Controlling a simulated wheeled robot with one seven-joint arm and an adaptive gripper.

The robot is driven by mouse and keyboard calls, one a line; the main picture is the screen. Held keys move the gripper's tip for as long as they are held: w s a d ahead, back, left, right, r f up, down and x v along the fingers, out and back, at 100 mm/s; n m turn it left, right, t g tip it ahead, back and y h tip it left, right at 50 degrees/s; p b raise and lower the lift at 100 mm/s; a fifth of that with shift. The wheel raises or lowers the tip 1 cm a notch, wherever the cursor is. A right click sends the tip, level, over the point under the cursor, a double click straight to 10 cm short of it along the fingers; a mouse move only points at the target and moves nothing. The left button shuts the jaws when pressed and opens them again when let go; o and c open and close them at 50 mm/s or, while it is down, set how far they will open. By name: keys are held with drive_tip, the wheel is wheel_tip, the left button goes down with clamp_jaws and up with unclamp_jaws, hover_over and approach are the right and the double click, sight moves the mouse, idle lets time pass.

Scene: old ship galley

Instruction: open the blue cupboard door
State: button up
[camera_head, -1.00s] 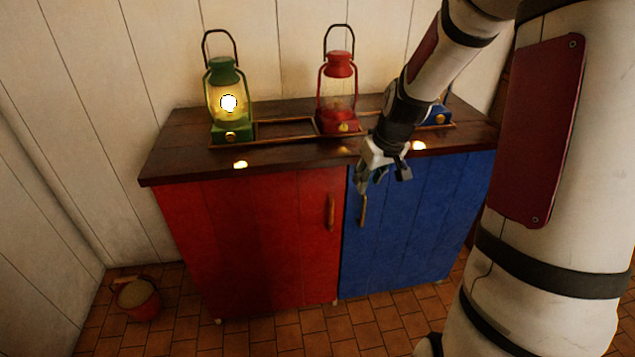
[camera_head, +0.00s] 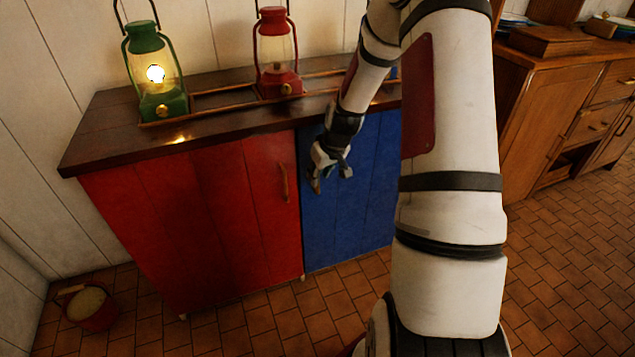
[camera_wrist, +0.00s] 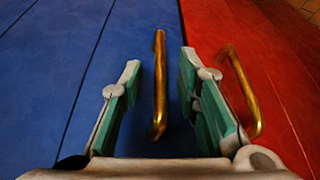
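The blue cupboard door (camera_head: 372,190) is closed, to the right of the red door (camera_head: 225,215). My arm hides part of it in the head view. My gripper (camera_head: 331,185) is in front of the blue door's upper left part. In the wrist view my gripper (camera_wrist: 160,90) is open, its green-padded fingers on either side of the blue door's upright brass handle (camera_wrist: 159,85). The handle is between the fingers with gaps on both sides. The red door's brass handle (camera_wrist: 241,90) is just outside the right finger; it also shows in the head view (camera_head: 284,182).
A lit green lantern (camera_head: 155,80) and a red lantern (camera_head: 277,55) stand on the dark wooden top (camera_head: 110,135). A bucket (camera_head: 90,306) is on the tiled floor at left. Wooden cabinets (camera_head: 550,115) stand at right. The floor before the doors is clear.

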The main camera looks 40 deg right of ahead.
drive_tip(key=shift+b+x, duration=0.3)
drive_tip(key=shift+x, duration=1.15)
clamp_jaws()
